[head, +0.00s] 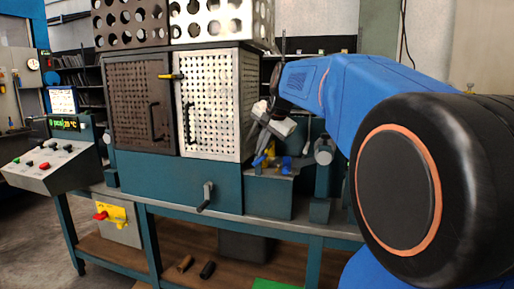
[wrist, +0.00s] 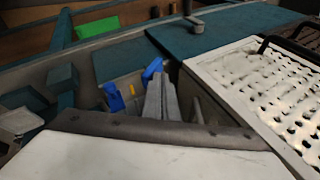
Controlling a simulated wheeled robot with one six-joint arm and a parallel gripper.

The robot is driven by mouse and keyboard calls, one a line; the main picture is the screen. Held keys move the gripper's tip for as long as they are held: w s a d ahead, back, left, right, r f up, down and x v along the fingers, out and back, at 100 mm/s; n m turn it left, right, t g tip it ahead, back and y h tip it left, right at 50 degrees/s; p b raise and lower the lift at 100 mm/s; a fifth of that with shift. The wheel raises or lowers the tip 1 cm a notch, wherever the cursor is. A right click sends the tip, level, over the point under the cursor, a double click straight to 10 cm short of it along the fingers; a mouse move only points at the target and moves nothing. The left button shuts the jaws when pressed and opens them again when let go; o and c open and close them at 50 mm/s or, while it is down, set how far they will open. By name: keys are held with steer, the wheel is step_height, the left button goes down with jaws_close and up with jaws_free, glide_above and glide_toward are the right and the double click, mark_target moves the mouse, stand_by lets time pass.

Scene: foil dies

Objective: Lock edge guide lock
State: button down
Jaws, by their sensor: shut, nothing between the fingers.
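My gripper (head: 266,146) hangs over the bench section right of the perforated doors. In the wrist view its grey fingers (wrist: 160,80) are together, with nothing visible between them. Just beyond and left of the fingers are two small blue parts, a left one (wrist: 113,97) and a right one (wrist: 152,70), with a thin yellow piece (wrist: 132,89) between them. Blue and yellow parts (head: 287,163) also show below the gripper in the head view. I cannot tell which part is the edge guide lock, or whether the fingers touch any of them.
A dark perforated door (head: 130,115) and a white one (head: 207,105) stand left of my gripper, with a yellow-handled latch (head: 172,76) across them. A crank (head: 205,197) sticks out from the teal front. A control console (head: 50,155) is at far left.

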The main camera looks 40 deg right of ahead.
steer(key=t+y, duration=0.1)
steer(key=s+d+f+t+y, duration=0.1)
steer(key=t, duration=0.1)
steer(key=shift+s+f+m, duration=0.15)
steer(key=shift+s+m, duration=0.1)
steer(key=shift+m, duration=0.15)
steer(key=shift+d, duration=0.1)
steer(key=shift+r, duration=0.75)
steer(key=shift+r, duration=0.1)
steer(key=shift+w+r, duration=0.1)
steer(key=shift+r, duration=0.2)
steer(key=r, duration=0.3)
steer(key=shift+w+a+r, duration=0.15)
steer(key=shift+w+a, duration=0.15)
steer(key=shift+w, duration=0.05)
steer(key=v, duration=1)
steer(key=shift+s, duration=0.1)
